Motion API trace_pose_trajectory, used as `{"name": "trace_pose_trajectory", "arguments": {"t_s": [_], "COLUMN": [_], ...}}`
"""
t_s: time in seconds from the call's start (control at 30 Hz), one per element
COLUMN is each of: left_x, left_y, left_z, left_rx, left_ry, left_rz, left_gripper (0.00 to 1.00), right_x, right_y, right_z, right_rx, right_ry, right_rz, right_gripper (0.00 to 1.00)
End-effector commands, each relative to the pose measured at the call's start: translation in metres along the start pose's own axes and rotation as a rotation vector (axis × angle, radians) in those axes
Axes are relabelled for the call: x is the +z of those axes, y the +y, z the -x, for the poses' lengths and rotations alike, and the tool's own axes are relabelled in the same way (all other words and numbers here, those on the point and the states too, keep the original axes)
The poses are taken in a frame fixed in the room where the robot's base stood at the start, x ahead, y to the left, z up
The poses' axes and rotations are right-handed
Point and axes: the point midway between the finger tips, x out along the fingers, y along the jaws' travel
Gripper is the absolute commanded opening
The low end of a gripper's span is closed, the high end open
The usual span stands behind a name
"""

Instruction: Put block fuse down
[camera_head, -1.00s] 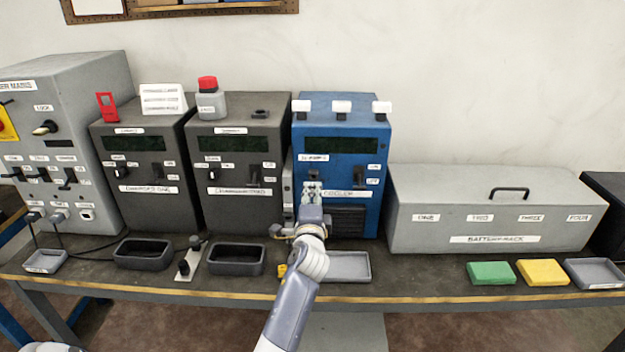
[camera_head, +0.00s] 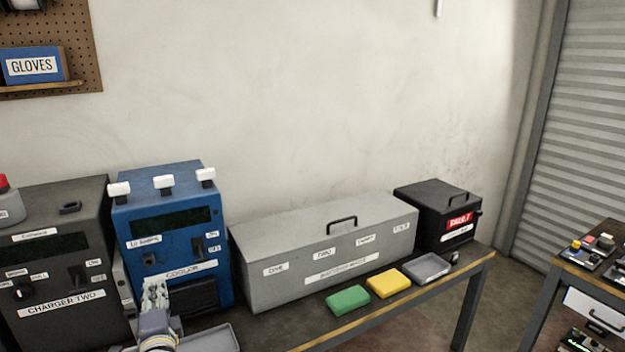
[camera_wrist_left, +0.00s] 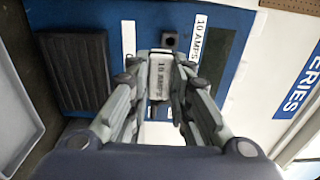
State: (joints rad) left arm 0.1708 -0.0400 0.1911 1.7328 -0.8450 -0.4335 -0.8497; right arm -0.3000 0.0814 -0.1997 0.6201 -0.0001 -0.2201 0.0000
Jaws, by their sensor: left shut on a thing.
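The block fuse (camera_wrist_left: 160,78) is a small white block marked 10 AMPS. My left gripper (camera_wrist_left: 161,80) is shut on it in the left wrist view. In the head view my left gripper (camera_head: 155,288) is in front of the lower left part of the blue cooler unit (camera_head: 150,218). The fuse cannot be made out there. The wrist view shows the blue front panel (camera_wrist_left: 222,75) behind the fuse, with a small dark square fitting (camera_wrist_left: 169,40) just beyond it. Whether the fuse touches the panel cannot be told. My right gripper is not in view.
A grey tray (camera_head: 222,340) lies in front of the cooler.

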Motion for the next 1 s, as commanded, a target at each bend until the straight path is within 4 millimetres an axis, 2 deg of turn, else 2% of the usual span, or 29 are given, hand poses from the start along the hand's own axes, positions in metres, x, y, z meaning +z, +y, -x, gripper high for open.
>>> {"name": "trace_pose_trajectory", "arguments": {"t_s": [0.1, 0.23, 0.5, 0.8, 1.0], "left_x": [-0.008, -0.018, -0.035, -0.045, -0.046], "left_y": [0.019, 0.032, 0.044, 0.028, 0.013], "left_z": [0.037, 0.082, 0.180, 0.279, 0.316], "left_rx": [0.007, 0.006, 0.006, 0.004, 0.002], "left_ry": [0.061, 0.138, 0.295, 0.438, 0.487], "left_rz": [-0.002, -0.002, 0.000, 0.003, 0.001], "left_gripper": [0.00, 0.00, 0.00, 0.00, 0.00], "right_x": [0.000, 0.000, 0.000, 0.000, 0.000], "right_y": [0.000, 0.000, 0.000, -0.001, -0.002], "right_z": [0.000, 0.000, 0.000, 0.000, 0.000], "right_rx": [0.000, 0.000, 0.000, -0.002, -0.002], "right_ry": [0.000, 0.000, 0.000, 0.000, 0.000], "right_rz": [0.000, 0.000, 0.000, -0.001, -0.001], "right_gripper": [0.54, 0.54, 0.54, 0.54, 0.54]}}
